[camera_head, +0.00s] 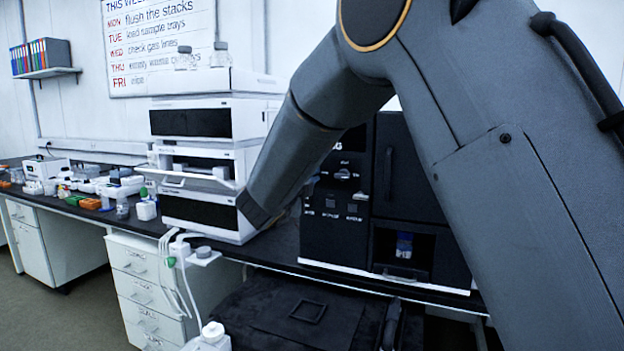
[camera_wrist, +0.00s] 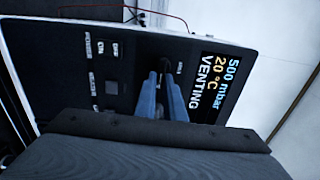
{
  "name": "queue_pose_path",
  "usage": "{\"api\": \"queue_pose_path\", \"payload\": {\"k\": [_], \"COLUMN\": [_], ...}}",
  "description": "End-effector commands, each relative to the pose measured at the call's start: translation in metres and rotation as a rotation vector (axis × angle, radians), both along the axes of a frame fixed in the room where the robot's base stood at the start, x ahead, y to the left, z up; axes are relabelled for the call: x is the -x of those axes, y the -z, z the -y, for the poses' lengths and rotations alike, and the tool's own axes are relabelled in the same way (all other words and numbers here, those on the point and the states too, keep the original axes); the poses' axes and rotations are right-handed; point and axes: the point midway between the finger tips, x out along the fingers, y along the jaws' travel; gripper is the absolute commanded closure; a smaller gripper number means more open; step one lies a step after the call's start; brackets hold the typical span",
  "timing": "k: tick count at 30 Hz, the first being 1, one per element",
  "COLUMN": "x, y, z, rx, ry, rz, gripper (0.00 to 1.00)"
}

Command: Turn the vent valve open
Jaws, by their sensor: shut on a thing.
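The vent valve is a dark knob (camera_wrist: 165,66) on a black instrument panel (camera_wrist: 135,75) in the wrist view, beside a lit display (camera_wrist: 215,88) reading 500 mbar, 20 °C, VENTING. My gripper (camera_wrist: 166,84) reaches the knob with its two narrow blue-grey fingers close together, shut on it. The fingers hide part of the knob, so its exact turn angle is hard to read. In the head view the black instrument (camera_head: 333,230) stands on the bench, and my arm covers part of its front. I cannot make out my gripper there.
A white instrument stack (camera_head: 207,170) with an open tray stands left of the black instrument on the dark bench (camera_head: 140,225). Small labware (camera_head: 100,190) crowds the bench's left. Tubing (camera_head: 180,280) hangs at its front edge. Small switches sit near the knob.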

Motion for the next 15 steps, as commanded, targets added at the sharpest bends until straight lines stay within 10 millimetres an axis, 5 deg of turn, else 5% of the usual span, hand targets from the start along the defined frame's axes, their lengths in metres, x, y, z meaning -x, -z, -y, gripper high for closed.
{"api": "queue_pose_path", "payload": {"k": [6, 7, 10, 15], "x": [-0.0003, -0.0003, -0.0003, -0.0004], "y": [0.0006, 0.0006, 0.0005, 0.0001], "z": [0.0003, 0.0003, 0.0002, 0.0001], "rx": [0.0, 0.0, 0.0, 0.0], "ry": [0.0, 0.0, 0.0, 0.0], "rz": [-0.001, -0.001, -0.001, 0.0], "gripper": [1.0, 0.87, 0.72, 0.72]}}
